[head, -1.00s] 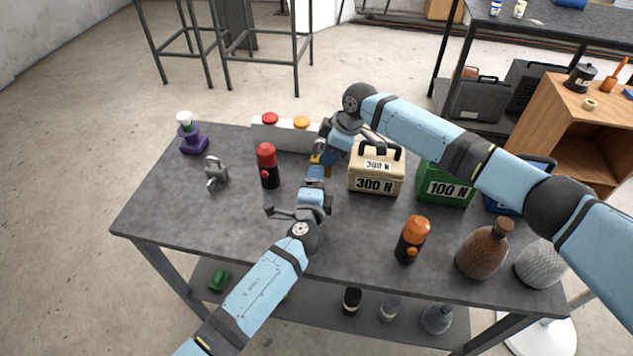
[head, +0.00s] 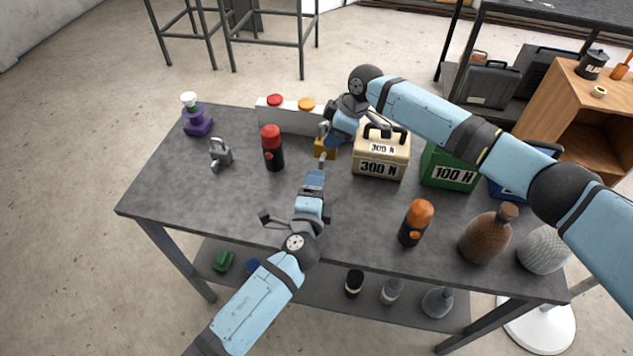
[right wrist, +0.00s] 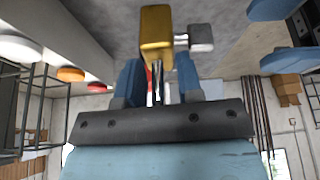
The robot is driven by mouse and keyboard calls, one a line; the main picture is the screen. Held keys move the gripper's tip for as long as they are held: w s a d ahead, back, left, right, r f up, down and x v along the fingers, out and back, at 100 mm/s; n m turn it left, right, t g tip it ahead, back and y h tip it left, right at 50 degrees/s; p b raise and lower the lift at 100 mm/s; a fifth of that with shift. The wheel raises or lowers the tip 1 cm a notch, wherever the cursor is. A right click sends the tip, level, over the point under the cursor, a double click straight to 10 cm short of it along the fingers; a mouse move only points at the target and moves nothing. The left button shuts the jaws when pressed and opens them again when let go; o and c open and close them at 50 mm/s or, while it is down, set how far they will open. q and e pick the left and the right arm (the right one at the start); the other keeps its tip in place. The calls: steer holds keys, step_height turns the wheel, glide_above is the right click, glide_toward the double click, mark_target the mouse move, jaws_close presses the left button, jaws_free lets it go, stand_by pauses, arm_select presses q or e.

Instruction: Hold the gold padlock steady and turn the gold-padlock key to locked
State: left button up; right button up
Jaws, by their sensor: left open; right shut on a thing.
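The gold padlock (head: 325,149) is near the back middle of the table, just left of the cream 300 N case. My right gripper (head: 334,134) is shut on it from above. In the right wrist view, the padlock's gold body (right wrist: 156,34) is beyond my fingertips (right wrist: 158,76), with its pale shackle between them. A silver key (right wrist: 201,38) sticks out from one side of the body on a thin stem. My left gripper (head: 316,178) is open in front of the padlock, a small distance from its body. Whether it touches the key is unclear, and the key's exact turn is hard to tell.
A red-topped black cylinder (head: 272,148) and a grey padlock (head: 220,153) stand left. A white box with red and orange buttons (head: 288,118) is behind. The cream case (head: 380,156) and green case (head: 448,168) are right. An orange-topped cylinder (head: 415,223) is front right.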

steer(key=o, duration=1.2)
steer(key=shift+c, duration=0.2)
steer(key=shift+r, duration=0.1)
